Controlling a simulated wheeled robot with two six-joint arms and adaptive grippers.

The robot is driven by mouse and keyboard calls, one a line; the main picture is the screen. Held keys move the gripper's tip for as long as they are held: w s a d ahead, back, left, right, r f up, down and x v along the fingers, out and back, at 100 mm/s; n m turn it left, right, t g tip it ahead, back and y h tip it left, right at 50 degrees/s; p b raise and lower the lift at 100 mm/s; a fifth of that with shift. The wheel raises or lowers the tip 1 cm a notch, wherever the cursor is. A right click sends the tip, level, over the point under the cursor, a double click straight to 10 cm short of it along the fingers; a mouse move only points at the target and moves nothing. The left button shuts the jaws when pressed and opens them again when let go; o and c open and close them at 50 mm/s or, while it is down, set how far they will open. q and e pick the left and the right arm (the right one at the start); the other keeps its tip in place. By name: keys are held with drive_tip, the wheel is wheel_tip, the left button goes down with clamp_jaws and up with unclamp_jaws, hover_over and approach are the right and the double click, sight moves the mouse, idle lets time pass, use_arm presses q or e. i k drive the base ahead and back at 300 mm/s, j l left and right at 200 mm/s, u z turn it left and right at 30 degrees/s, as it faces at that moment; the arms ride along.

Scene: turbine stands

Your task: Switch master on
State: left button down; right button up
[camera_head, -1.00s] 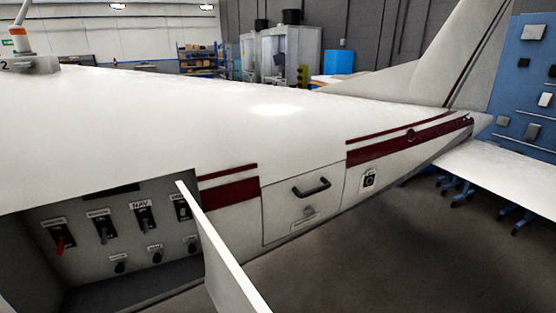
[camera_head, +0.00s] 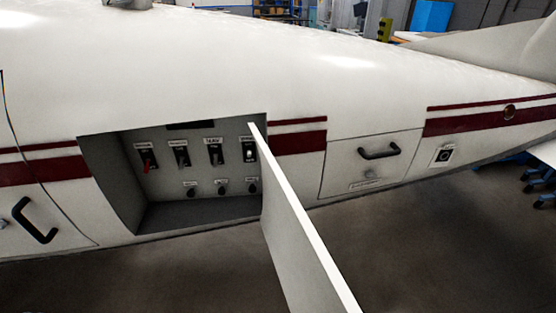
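An open compartment in the side of a white aircraft body holds a grey switch panel (camera_head: 190,171) in the head view. A switch with a red lever (camera_head: 146,165) is at the left end of its top row; the lever points down. Its label is too small to read surely. To its right are a second black switch (camera_head: 181,155), a switch labelled NAV (camera_head: 214,153) and a switch with a pale lever (camera_head: 249,151). Several small black knobs (camera_head: 222,190) sit below. Neither of my grippers is in view.
The open compartment door (camera_head: 295,225) sticks out toward me at the panel's right edge. A closed hatch with a black handle (camera_head: 379,152) is right of it. Another black handle (camera_head: 36,222) is at the left. The floor (camera_head: 420,240) in front is clear.

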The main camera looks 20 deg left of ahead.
sight(146, 170)
drive_tip(key=j+u, duration=0.45)
drive_tip(key=j, duration=0.4)
drive_tip(key=i+j+u, duration=0.1)
drive_tip(key=j+u, duration=0.3)
drive_tip(key=j, duration=0.4)
